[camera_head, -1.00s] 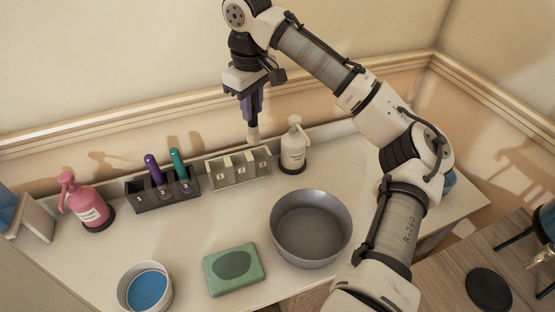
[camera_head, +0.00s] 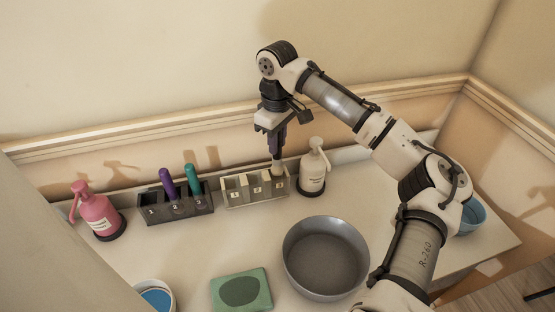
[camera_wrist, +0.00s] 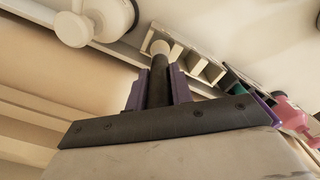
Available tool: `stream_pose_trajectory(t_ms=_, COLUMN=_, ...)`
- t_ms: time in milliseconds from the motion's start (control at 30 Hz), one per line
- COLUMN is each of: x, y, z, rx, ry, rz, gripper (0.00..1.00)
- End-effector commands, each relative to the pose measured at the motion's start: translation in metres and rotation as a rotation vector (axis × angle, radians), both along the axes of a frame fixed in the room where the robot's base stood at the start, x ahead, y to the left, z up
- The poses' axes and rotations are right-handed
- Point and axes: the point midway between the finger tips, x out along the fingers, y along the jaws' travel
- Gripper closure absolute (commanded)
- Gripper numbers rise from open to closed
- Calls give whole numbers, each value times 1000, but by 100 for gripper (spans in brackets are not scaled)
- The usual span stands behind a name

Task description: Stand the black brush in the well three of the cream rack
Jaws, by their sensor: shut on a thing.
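The cream rack (camera_head: 236,202) stands against the wall with several numbered wells; well three is at its right end. My gripper (camera_head: 277,143) is above that right end, pointing down, shut on the black brush. In the wrist view the brush's dark handle (camera_wrist: 158,80) runs between the purple fingers, with its pale round tip (camera_wrist: 160,47) beyond them. In the head view the pale tip (camera_head: 277,168) overlaps the back of well three. I cannot tell whether it is inside the well or just above or behind it.
A white pump bottle (camera_head: 313,170) stands close to the rack's right. A dark rack (camera_head: 178,210) holds a purple and a teal handle on the left. A pink bottle (camera_head: 98,212), a grey bowl (camera_head: 325,260) and a green sponge dish (camera_head: 241,291) are nearby.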

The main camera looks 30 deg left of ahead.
Motion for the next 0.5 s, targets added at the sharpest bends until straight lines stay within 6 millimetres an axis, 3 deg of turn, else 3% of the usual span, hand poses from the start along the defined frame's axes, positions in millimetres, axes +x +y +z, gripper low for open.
stream_pose_trajectory(t_ms=100, x=0, y=-1, z=-19, rx=0, ry=1, rz=-1, gripper=98)
stream_pose_trajectory(t_ms=267, x=0, y=0, z=-32, rx=1, ry=0, rz=-1, gripper=98)
stream_pose_trajectory(t_ms=500, x=0, y=0, z=-65, rx=0, ry=0, rz=-1, gripper=98)
